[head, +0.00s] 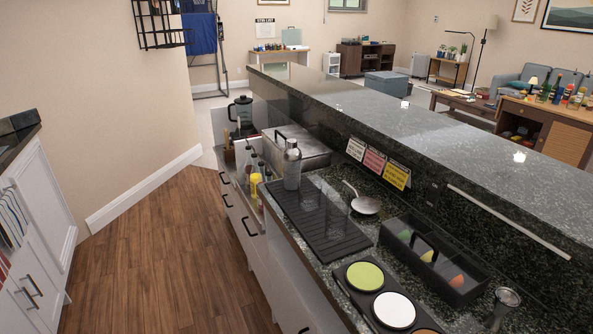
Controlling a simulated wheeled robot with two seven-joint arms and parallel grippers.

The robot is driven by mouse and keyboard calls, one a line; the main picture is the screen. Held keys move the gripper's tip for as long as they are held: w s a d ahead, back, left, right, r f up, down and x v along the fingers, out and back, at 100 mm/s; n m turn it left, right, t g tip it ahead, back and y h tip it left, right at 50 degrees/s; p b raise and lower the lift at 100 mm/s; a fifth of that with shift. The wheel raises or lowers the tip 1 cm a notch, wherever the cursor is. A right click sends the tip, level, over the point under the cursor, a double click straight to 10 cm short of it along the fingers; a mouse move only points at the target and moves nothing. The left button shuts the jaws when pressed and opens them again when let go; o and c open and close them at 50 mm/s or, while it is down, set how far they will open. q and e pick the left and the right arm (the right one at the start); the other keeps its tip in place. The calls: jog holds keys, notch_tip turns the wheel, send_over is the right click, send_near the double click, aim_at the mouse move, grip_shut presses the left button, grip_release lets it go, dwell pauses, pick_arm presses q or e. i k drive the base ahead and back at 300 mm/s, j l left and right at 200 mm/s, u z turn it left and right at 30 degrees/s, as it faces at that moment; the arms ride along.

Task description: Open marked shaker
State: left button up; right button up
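A silver metal shaker (292,165) stands upright at the far left corner of a black ribbed bar mat (330,236) on the lower counter. Its domed cap is on top. No mark on it can be made out at this size. Neither of my grippers shows in the head view.
A strainer (362,203), a black garnish caddy (462,290), a rimmer tray (350,287) and a jigger (506,299) stand right of and nearer than the shaker. The raised bar top (420,125) runs along the right. Wooden floor (170,260) is clear.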

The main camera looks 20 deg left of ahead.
aim_at(292, 170)
jog(key=j+z, duration=0.1)
jog(key=z, duration=0.9)
jog(key=j+z, duration=0.45)
jog(key=j, duration=0.2)
jog(key=j+z, duration=0.45)
jog(key=j, duration=0.2)
jog(key=k+j+z, duration=0.2)
jog(key=j+z, duration=0.25)
jog(key=j, duration=0.15)
